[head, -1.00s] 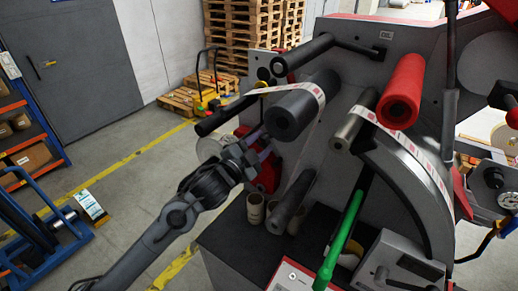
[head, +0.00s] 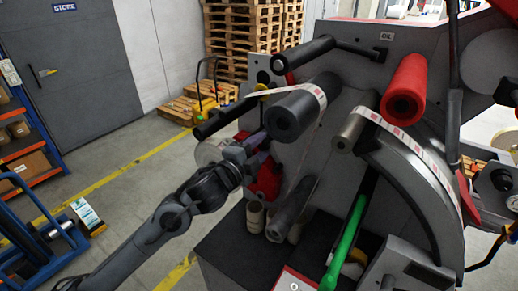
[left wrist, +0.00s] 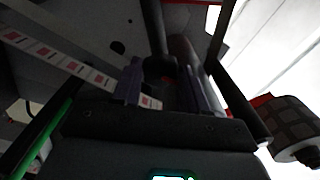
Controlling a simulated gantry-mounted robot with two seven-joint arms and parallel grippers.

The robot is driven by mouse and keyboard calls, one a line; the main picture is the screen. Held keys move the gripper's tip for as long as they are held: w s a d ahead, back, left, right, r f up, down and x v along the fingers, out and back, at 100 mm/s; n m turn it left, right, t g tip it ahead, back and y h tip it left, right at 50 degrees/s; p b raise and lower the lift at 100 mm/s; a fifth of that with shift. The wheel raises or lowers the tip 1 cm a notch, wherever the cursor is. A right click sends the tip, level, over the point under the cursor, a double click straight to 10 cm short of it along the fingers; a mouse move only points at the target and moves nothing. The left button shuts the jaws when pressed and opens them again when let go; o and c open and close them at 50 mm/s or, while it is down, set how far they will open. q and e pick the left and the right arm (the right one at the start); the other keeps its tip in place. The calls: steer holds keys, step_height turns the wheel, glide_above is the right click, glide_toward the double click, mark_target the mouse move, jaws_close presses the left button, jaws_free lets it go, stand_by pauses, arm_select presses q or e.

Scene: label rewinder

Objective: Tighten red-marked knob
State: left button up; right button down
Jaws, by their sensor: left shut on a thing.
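My left gripper (head: 258,150) is at the left side of the grey label rewinder (head: 340,88), below the large black roller (head: 292,113) and close to a red part (head: 268,178). In the left wrist view its two fingers (left wrist: 168,88) stand on either side of a dark round part (left wrist: 164,68), which I take to be the knob. The gripper is shut on it. Its red mark cannot be made out clearly in the shade, and the fingers hide much of it. My right gripper is not in view.
A printed label web (head: 408,147) runs over the rollers. Pale cores (head: 255,216) stand on the dark shelf below. The floor (head: 120,215) at left is mostly open.

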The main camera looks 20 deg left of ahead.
arm_select(q)
steer(key=o, duration=1.1)
steer(key=shift+c, duration=0.2)
steer(key=shift+s+a, duration=0.15)
steer(key=shift+s, duration=0.45)
steer(key=b+v, duration=0.2)
steer(key=v, duration=0.7)
steer(key=shift+s, duration=0.25)
